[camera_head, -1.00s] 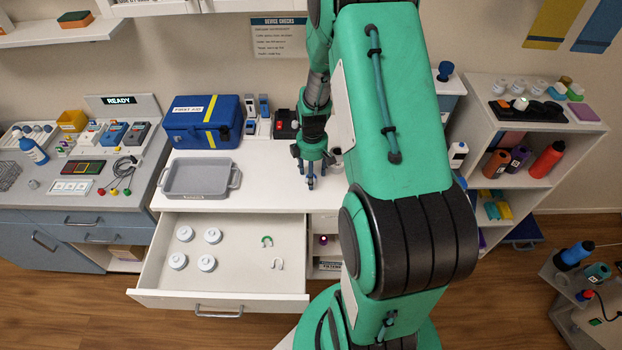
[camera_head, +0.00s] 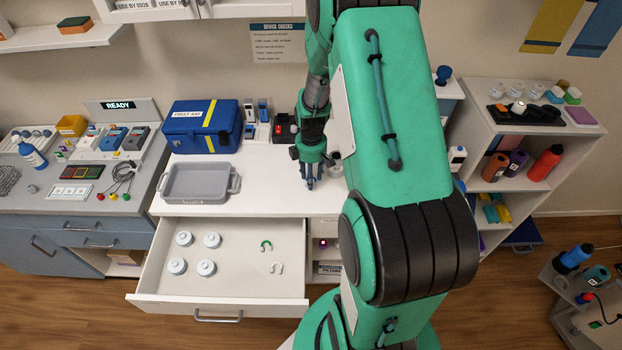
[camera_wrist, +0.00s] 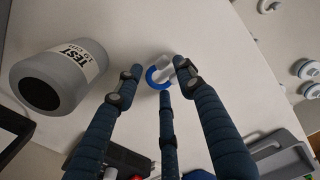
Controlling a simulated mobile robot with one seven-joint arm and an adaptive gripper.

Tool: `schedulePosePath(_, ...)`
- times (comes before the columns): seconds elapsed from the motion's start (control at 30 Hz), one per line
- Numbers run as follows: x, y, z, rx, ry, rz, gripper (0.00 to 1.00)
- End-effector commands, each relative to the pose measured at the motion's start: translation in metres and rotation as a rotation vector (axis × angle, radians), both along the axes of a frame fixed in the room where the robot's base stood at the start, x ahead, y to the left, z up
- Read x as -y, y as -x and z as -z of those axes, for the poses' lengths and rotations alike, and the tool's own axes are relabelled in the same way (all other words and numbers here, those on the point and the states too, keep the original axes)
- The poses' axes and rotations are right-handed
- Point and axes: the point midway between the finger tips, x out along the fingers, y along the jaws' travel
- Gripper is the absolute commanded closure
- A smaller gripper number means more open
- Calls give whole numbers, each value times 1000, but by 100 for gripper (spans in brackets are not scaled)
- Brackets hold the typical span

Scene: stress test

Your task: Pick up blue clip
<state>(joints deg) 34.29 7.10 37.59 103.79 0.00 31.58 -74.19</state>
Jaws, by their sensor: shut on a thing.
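The blue clip (camera_wrist: 155,83) is a small curved blue piece beside a pale, short bar, on or just above the white counter in the wrist view. My gripper (camera_wrist: 161,72) has its three dark fingers around it and is shut on it; the fingertips partly hide it. In the head view my gripper (camera_head: 309,180) points down at the white counter, right of the grey tray. The clip is too small there to make out clearly.
A grey cylinder labelled TEST (camera_wrist: 60,78) stands close to my fingers. The grey tray (camera_head: 200,197) and first-aid box (camera_head: 186,143) are to the left. Below, an open drawer (camera_head: 225,262) holds white round pieces, a green clip (camera_head: 266,245) and a white clip (camera_head: 276,267).

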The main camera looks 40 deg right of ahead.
Motion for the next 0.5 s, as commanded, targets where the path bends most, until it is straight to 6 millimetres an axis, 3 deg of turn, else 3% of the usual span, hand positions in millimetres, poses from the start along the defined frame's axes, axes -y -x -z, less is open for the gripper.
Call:
schedulePosePath(0.2,-1,1,-29,2,1,0,72)
schedulePosePath(0.5,-31,48,-32,2,1,0,72)
